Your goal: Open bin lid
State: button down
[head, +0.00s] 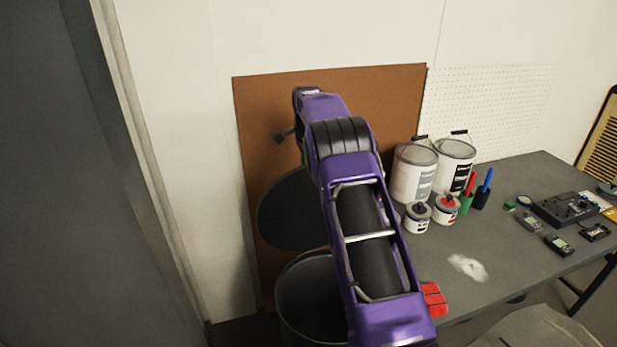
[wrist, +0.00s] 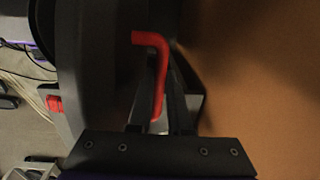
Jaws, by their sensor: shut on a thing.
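The dark round bin (head: 312,292) stands on the floor left of the table, its mouth uncovered at the near side. Its dark lid (head: 292,212) is raised and steeply tilted behind the mouth, close to the brown board. My arm crosses in front and hides part of both. In the wrist view my gripper (wrist: 167,88) is shut on the lid's red bent handle (wrist: 152,40). The dark lid (wrist: 95,70) fills the area left of the handle. In the head view my gripper's fingers and the handle are hidden behind my arm.
A brown board (head: 380,88) leans on the wall close behind the lid. The grey table (head: 500,245) at right holds paint cans (head: 414,175), smaller cans and devices. A red object (head: 433,299) sits at its left edge, near my arm. A grey panel stands at left.

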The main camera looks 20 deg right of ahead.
jog(key=shift+w+a+f, duration=0.1)
jog(key=shift+w+f, duration=0.15)
jog(key=shift+w, duration=0.1)
dwell(0.3)
jog(key=c, duration=0.8)
grip_release()
jog(key=shift+w, duration=0.1)
jog(key=shift+c, duration=0.2)
jog(key=shift+r, duration=0.1)
notch_tip(320, 180, up, 12)
jog(key=shift+s, duration=0.4)
